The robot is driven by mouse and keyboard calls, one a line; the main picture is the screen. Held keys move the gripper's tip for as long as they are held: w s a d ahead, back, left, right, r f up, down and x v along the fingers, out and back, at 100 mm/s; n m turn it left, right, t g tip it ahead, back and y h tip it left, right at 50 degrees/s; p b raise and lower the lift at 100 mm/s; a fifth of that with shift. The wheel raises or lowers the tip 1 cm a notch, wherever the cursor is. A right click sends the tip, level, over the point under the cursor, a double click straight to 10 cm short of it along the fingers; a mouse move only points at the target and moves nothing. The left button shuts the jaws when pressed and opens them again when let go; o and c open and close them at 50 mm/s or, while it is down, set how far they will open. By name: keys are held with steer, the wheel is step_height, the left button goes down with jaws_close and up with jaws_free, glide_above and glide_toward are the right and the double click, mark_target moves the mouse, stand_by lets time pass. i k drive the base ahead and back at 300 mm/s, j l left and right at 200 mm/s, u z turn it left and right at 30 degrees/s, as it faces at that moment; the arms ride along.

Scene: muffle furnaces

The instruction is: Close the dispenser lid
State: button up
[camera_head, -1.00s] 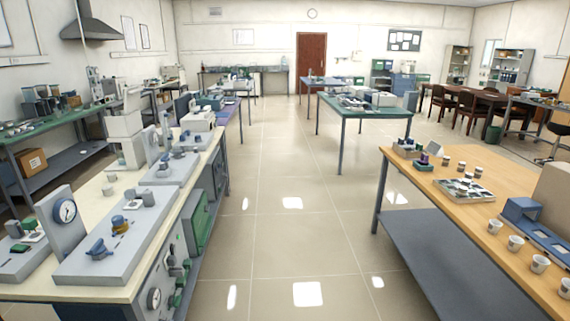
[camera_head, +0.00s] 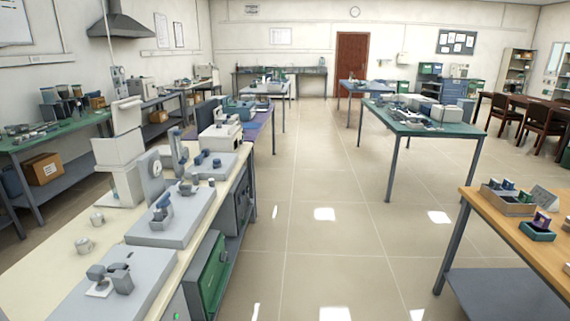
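A tall white unit (camera_head: 119,152) stands on the cream-topped bench at the left, with a pale panel (camera_head: 127,114) standing up at its top. It may be the dispenser with its lid raised, but I cannot tell for certain. Its front faces partly away and small details are too small to read. My gripper is not in view.
The cream bench (camera_head: 150,260) holds grey flat-topped units (camera_head: 170,219) with small fittings and several grey cylinders. A wooden table (camera_head: 480,209) with small boxes stands at the right. A green table (camera_head: 420,122) stands farther back. The tiled floor (camera_head: 330,215) between them is clear.

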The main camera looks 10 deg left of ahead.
mark_target(126, 115)
steer(key=i+u, duration=0.35)
steer(key=i, duration=0.2)
steer(key=i+l+u, duration=0.3)
steer(key=i, duration=0.2)
steer(key=i+l+u, duration=0.35)
steer(key=i, duration=0.2)
steer(key=i+l+u, duration=0.15)
steer(key=i+u, duration=0.2)
steer(key=i+l+u, duration=0.3)
steer(key=i+j, duration=0.05)
steer(key=i, duration=0.05)
